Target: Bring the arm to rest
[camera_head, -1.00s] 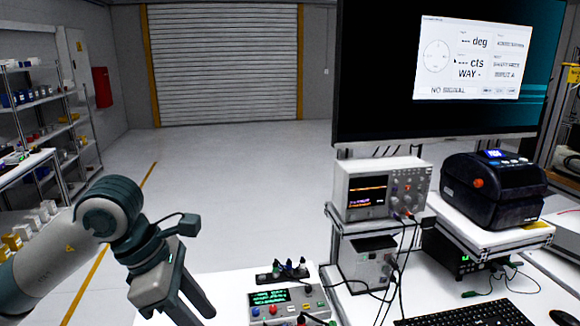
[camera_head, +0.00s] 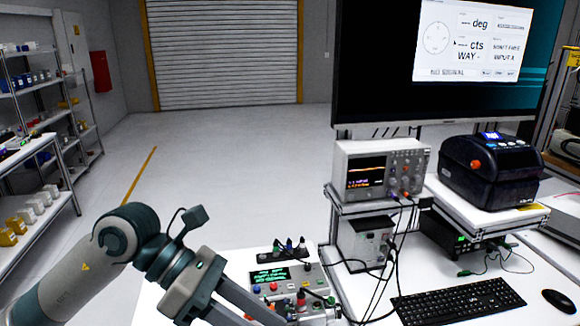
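My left arm (camera_head: 90,265) comes in from the lower left, bent at a grey and teal joint. My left gripper (camera_head: 262,318) points down and right at the bottom edge, beside and partly in front of the small control box (camera_head: 270,276). Its two grey fingers look apart, with nothing visible between them; the tips are close to or past the frame edge. I cannot tell whether a finger touches the box. My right arm and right gripper are not in view.
Black cables (camera_head: 388,260) hang near the box. Shelves (camera_head: 40,110) stand left; the floor behind is clear.

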